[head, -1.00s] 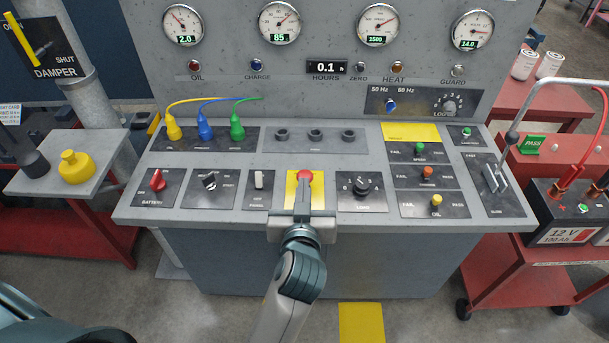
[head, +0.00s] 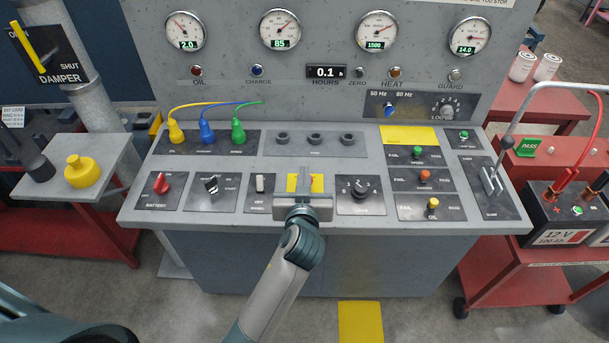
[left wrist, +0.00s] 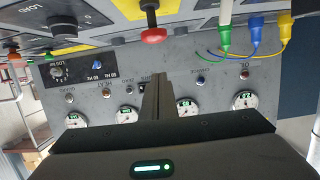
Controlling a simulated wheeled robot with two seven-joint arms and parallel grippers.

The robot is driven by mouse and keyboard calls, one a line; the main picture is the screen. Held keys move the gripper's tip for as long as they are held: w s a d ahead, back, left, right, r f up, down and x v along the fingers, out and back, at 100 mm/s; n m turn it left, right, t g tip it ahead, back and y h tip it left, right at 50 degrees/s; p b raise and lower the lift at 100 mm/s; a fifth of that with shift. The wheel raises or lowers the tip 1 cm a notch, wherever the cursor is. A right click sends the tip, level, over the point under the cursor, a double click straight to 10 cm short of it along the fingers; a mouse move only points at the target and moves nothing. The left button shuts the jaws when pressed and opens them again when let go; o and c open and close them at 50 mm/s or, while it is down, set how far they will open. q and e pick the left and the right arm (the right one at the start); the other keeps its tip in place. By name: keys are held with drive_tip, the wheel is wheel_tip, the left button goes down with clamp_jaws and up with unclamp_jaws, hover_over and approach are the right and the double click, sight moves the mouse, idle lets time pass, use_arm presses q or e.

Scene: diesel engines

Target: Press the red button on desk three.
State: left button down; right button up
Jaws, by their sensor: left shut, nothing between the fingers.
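The desk (head: 330,225) is a grey console with switches and gauges. In the head view my left gripper (head: 305,180) is shut and empty over the yellow plate (head: 318,184) at the console's front middle. It hides the red button there. The red button (left wrist: 153,35) shows in the left wrist view as a mushroom cap on a short dark stem. There the shut fingertips (left wrist: 158,78) appear apart from the button, with a gap between them in the picture. My right gripper is not in view.
Coloured plugs (head: 207,132) with cables stand behind. A battery (head: 560,205) stands on a red cart at right.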

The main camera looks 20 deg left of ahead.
use_arm(q)
drive_tip(key=shift+w+a+f+p, duration=0.1)
drive_tip(key=shift+w+f+p, duration=0.3)
drive_tip(key=shift+f, duration=0.4)
drive_tip(key=shift+w+a+f+p, duration=0.15)
drive_tip(key=shift+w+f+p, duration=0.2)
drive_tip(key=shift+f, duration=0.4)
drive_tip(key=shift+w+a+f+p, duration=0.1)
drive_tip(key=shift+w+f+p, duration=0.3)
drive_tip(key=shift+f, duration=0.4)
drive_tip(key=shift+w, duration=0.1)
drive_tip(key=shift+f, duration=0.1)
wheel_tip(320, 180, down, 2)
drive_tip(key=b, duration=0.3)
drive_tip(key=shift+f+b, duration=0.25)
drive_tip(key=shift+b, duration=0.05)
